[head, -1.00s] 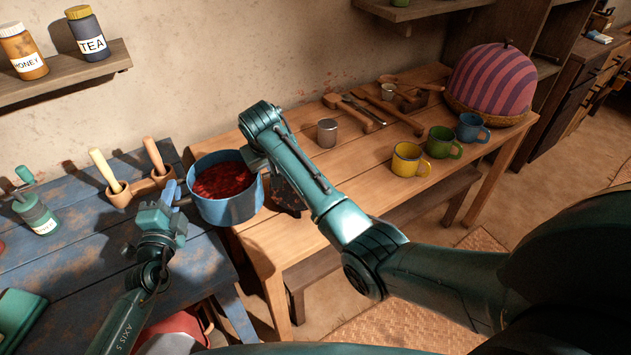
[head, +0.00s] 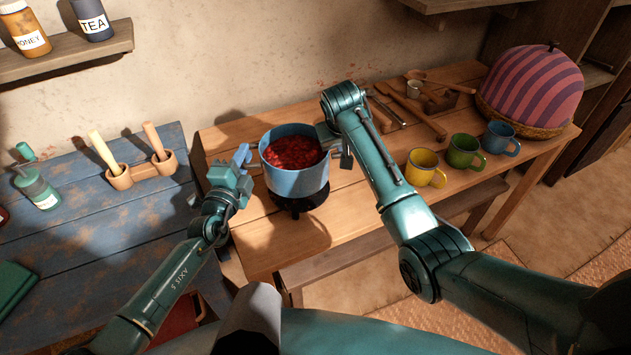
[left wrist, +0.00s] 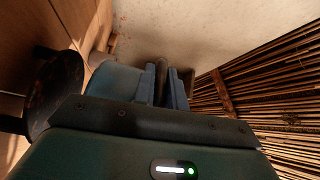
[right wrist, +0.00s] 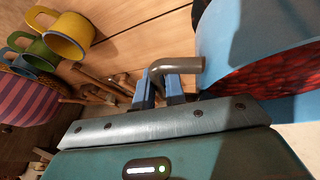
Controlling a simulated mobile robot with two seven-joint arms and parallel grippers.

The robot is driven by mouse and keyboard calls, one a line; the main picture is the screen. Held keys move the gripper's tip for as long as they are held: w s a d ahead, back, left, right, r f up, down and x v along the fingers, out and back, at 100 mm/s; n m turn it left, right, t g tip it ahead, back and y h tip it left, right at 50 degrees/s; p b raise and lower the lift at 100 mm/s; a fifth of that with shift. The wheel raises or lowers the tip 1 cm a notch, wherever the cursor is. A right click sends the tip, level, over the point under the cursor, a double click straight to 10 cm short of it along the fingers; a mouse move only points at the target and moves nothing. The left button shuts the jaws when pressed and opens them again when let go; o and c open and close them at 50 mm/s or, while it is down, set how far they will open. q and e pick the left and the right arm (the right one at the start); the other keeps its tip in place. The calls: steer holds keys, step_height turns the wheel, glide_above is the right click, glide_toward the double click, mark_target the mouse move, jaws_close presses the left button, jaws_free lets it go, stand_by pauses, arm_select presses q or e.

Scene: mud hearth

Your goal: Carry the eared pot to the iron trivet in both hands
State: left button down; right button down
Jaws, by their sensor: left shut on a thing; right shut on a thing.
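The blue eared pot (head: 298,184), filled with a dark red chunky stew, is upright over the dark iron trivet (head: 300,207) on the wooden table. The trivet is mostly hidden under the pot. In the left wrist view, the trivet (left wrist: 58,90) shows close below the pot (left wrist: 115,80), seemingly with a narrow gap. My left gripper (head: 243,157) is shut on the pot's left ear, a dark bar (left wrist: 162,72) between the fingers. My right gripper (right wrist: 158,92) is shut on the right ear (right wrist: 180,65); in the head view my right arm partly hides this grip.
Yellow (head: 425,168), green (head: 464,152) and blue (head: 500,139) mugs stand right of my right arm. Wooden utensils (head: 412,112) and a striped domed cover (head: 532,88) are behind. Table wood left of the trivet is clear.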

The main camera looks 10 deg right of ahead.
arm_select(q)
steer(key=shift+w+d+r, duration=0.15)
steer(key=shift+d+r, duration=0.05)
steer(key=shift+d, duration=0.1)
arm_select(e)
steer(key=shift+d+r, duration=0.1)
steer(key=shift+d, duration=0.15)
arm_select(q)
steer(key=shift+a, duration=0.1)
arm_select(e)
steer(key=shift+a, duration=0.1)
arm_select(q)
steer(key=shift+f, duration=0.15)
arm_select(e)
steer(key=shift+f, duration=0.2)
